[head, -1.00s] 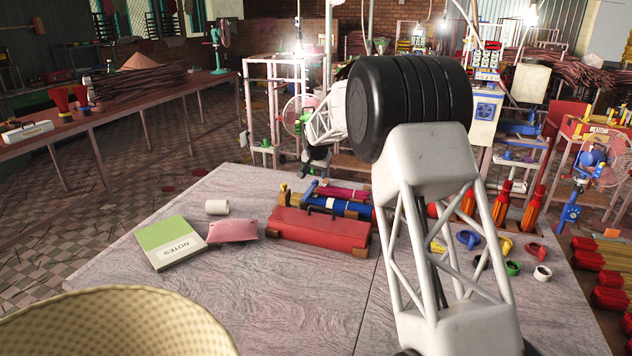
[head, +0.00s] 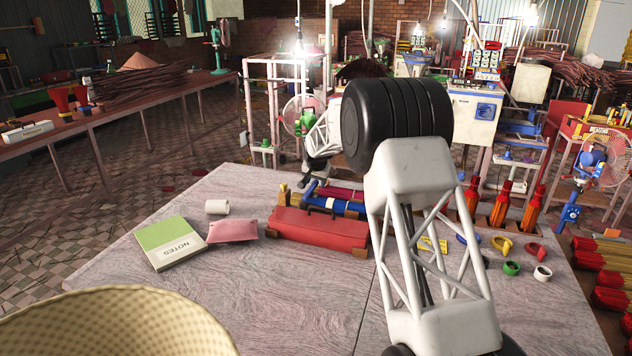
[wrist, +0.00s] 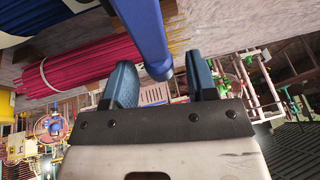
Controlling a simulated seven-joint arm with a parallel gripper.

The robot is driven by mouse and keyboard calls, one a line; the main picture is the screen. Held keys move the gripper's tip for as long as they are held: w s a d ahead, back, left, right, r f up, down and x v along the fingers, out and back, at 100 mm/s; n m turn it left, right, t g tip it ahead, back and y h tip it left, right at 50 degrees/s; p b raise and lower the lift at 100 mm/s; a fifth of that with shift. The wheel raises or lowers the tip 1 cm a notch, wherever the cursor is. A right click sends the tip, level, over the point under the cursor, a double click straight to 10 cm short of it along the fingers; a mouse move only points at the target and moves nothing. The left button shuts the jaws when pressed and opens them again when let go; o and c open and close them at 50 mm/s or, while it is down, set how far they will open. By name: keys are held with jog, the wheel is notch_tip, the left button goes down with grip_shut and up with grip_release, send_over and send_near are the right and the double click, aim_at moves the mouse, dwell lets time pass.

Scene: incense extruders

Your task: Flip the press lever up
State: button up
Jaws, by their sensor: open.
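A blue lever-like bar (wrist: 148,35) comes down from the top of the wrist view, and its end lies between my fingers. My gripper (wrist: 162,82) is open, with one blue-grey finger on each side of that end. I cannot tell whether either finger touches it. In the head view a short blue bar (head: 309,190), likely the same lever, stands at the left end of the bundles on the table. My gripper (head: 308,174) shows there small and dark, just above and behind it, partly lost against the background.
A magenta bundle (wrist: 85,68) lies beside the lever. Several coloured rings sit at right. The table's front middle is clear.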

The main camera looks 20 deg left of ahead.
grip_shut()
